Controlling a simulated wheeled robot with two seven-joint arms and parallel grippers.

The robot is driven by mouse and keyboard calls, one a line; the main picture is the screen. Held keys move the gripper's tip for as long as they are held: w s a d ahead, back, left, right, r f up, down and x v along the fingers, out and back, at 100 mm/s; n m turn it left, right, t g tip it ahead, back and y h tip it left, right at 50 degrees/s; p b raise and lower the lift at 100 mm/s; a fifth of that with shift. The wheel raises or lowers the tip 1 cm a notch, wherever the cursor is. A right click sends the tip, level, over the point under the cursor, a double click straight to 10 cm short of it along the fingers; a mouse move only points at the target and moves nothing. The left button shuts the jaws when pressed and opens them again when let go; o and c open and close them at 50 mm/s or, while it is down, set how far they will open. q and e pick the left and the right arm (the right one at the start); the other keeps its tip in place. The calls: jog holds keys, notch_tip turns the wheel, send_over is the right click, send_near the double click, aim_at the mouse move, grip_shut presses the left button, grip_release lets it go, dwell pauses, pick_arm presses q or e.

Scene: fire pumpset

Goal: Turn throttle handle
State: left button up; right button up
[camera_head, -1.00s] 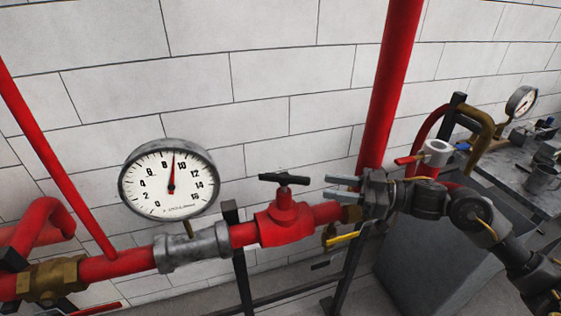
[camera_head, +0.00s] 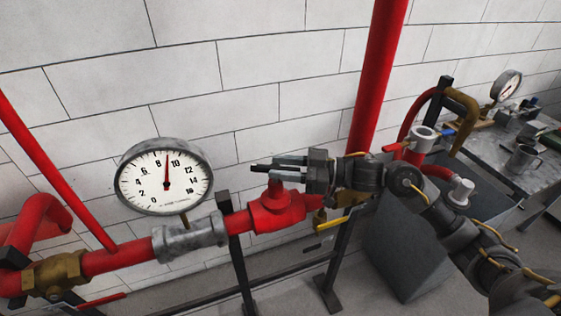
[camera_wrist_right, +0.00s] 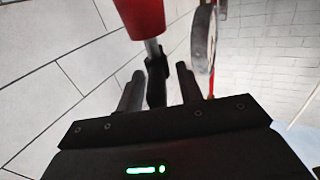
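The black throttle handle (camera_head: 262,168) sits on top of the red valve (camera_head: 275,210) in the red pipe. My right gripper (camera_head: 281,167) comes in from the right, with its fingers level with the handle. The handle's left end sticks out past the fingertips. In the right wrist view, the black handle (camera_wrist_right: 156,82) lies between the two fingers of my right gripper (camera_wrist_right: 160,84), with small gaps on either side. The gripper looks open around it. The red valve part and its metal stem show at the top of that view. My left gripper is not in view.
A round pressure gauge (camera_head: 164,176) stands on the pipe left of the valve, its needle near 9. A vertical red pipe (camera_head: 378,75) rises behind my right arm. A lever with a yellow grip (camera_head: 333,224) hangs below the gripper. A grey table (camera_head: 490,150) is at right.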

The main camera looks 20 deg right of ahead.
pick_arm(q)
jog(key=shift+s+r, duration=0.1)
pick_arm(e)
jog(key=shift+w+a, duration=0.15)
jog(key=shift+a, duration=0.1)
grip_shut()
jog(key=shift+n+g+y, duration=0.3)
jog(key=shift+n+g, duration=0.1)
jog(key=shift+g, duration=0.2)
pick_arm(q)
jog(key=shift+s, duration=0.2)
pick_arm(e)
jog(key=shift+w+n+g, duration=0.1)
jog(key=shift+n+g, duration=0.4)
jog(key=shift+g, duration=0.3)
grip_release()
jog(key=shift+d, duration=0.1)
